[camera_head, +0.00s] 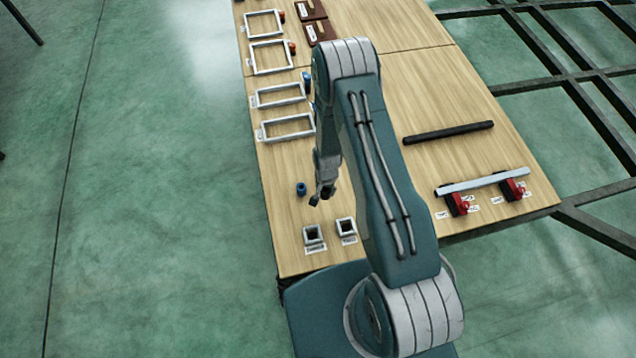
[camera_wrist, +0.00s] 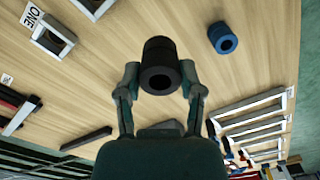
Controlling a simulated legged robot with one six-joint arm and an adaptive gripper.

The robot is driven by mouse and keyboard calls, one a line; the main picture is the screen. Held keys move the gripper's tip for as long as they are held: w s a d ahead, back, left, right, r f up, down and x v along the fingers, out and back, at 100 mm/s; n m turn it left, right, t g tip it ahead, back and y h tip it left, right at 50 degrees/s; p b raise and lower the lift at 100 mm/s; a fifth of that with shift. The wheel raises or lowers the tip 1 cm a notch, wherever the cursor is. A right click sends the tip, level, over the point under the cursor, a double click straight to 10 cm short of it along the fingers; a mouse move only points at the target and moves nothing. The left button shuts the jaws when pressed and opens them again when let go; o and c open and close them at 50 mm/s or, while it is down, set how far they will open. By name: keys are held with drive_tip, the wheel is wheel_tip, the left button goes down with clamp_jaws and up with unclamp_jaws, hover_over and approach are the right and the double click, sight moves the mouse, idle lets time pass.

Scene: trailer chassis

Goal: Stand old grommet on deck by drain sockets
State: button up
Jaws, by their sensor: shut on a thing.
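My gripper (camera_wrist: 157,85) is shut on a black ribbed grommet (camera_wrist: 160,50), with one finger on each side of it. Its round hole faces the wrist camera. I cannot tell whether its far end touches the deck. In the head view my gripper (camera_head: 322,194) is over the near left part of the wooden deck (camera_head: 285,215). A blue grommet (camera_head: 301,189) stands close by on the deck; it also shows in the wrist view (camera_wrist: 222,38). Two square drain sockets with labels, the left one (camera_head: 313,235) and the right one (camera_head: 346,229), are near the deck's front edge.
White rectangular frames (camera_head: 285,127) line the left deck edge. A black bar (camera_head: 448,132) lies on the right side. A silver bar (camera_head: 485,181) rests on red clamps (camera_head: 457,204). Bare wood shows around the blue grommet. Dark chassis rails (camera_head: 560,80) run beyond the right edge.

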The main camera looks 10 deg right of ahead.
drive_tip(key=w+f, duration=0.6)
drive_tip(key=w, duration=0.1)
drive_tip(key=shift+w+a+f, duration=0.1)
drive_tip(key=shift+w+f, duration=0.2)
drive_tip(key=shift+f, duration=0.05)
drive_tip(key=shift+w+a+f, duration=0.1)
drive_tip(key=shift+a+f, duration=0.05)
drive_tip(key=f, duration=0.3)
drive_tip(key=shift+w+a+f, duration=0.15)
drive_tip(key=shift+w+f, duration=0.05)
drive_tip(key=shift+f, duration=0.05)
drive_tip(key=o, duration=1.2)
drive_tip(key=shift+c, duration=0.2)
